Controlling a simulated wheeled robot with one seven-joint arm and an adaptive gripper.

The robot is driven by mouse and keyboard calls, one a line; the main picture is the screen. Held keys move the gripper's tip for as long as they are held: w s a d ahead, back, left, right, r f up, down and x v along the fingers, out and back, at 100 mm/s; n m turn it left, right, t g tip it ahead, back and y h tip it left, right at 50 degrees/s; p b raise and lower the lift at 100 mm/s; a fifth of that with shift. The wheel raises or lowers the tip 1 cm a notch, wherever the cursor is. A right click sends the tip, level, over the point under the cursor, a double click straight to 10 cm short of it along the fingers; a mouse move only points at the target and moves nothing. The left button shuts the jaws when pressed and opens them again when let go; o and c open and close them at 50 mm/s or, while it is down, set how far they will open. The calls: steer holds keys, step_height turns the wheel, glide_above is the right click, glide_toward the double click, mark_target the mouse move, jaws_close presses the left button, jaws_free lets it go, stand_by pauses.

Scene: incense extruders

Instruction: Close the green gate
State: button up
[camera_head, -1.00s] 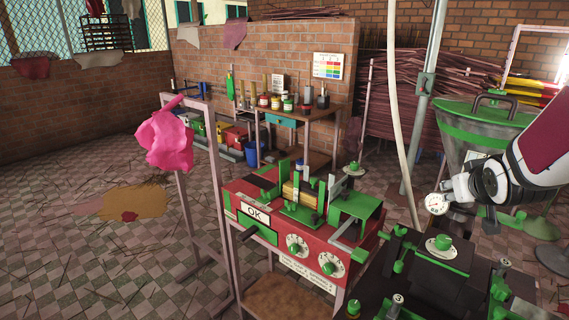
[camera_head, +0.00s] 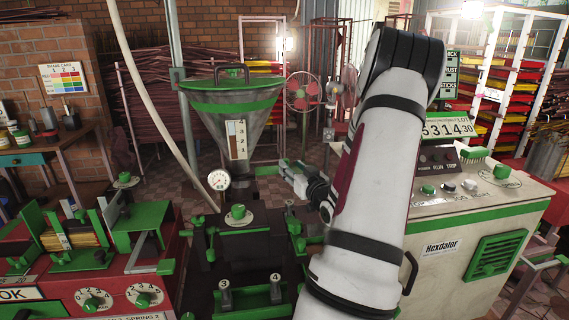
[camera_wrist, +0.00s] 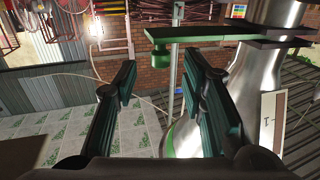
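The green gate is a flat green bar with a round knob (camera_wrist: 180,35), joined to the neck of the metal hopper in the wrist view. The bar also shows beside the hopper neck in the head view (camera_head: 267,171). My gripper (camera_wrist: 160,78) is open and empty, its dark green-edged fingers pointing toward the bar. The knob sits beyond the fingertips, between them in the picture; I cannot tell the exact gap. In the head view my gripper (camera_head: 287,170) is right of the hopper (camera_head: 220,115), partly hidden behind its own wrist.
A round gauge (camera_head: 219,180) is left of the hopper neck. A black extruder with a green cup (camera_head: 238,213) stands below. A red machine (camera_head: 120,285) is at left, and a white control cabinet (camera_head: 465,225) at right. A pale hose (camera_head: 150,110) hangs left of the hopper.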

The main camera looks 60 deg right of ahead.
mark_target(285, 159)
steer(key=shift+x, duration=2.55)
jaws_close()
